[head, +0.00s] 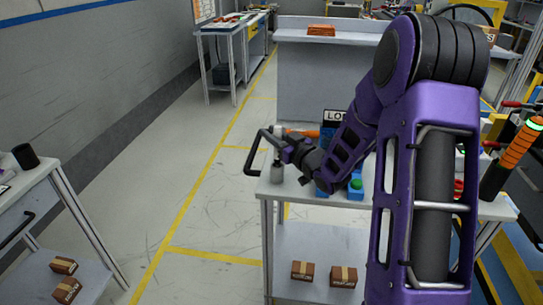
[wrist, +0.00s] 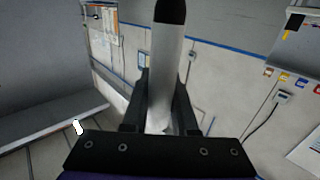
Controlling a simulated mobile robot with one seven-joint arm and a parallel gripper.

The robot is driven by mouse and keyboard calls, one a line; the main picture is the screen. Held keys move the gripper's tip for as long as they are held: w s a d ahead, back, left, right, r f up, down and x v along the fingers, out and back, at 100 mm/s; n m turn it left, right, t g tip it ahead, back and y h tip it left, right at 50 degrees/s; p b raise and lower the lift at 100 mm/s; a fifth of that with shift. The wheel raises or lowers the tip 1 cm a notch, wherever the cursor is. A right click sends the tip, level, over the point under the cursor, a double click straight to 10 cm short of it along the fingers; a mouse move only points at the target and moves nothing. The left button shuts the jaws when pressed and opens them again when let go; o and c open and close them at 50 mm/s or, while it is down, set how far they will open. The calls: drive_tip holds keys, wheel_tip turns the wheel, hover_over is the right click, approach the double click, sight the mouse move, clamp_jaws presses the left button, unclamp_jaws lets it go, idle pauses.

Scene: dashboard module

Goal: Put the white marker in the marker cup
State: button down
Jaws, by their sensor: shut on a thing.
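My gripper (wrist: 161,100) is shut on the white marker (wrist: 165,60) in the wrist view. The marker has a white body and a black end, which points away past the fingertips. In the head view my gripper (head: 279,144) is above the left front corner of the workbench, and the marker is too small there to make out clearly. A small grey cylinder (head: 277,172), perhaps the marker cup, stands on that corner just below my gripper. A dark cup (head: 26,156) stands on the cart at the left. I cannot tell for certain which is the marker cup.
The workbench (head: 295,190) has a black handle (head: 252,160) at its left and a green button on a blue box (head: 355,186). Small boxes (head: 303,270) lie on its lower shelf. The floor (head: 180,200) between cart and bench is clear.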

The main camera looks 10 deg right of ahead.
drive_tip(key=shift+f, duration=2.4)
drive_tip(key=shift+f+b, duration=0.2)
drive_tip(key=shift+b, duration=0.25)
drive_tip(key=c, duration=0.7)
unclamp_jaws()
drive_tip(key=shift+r, duration=0.1)
drive_tip(key=v, duration=1.2)
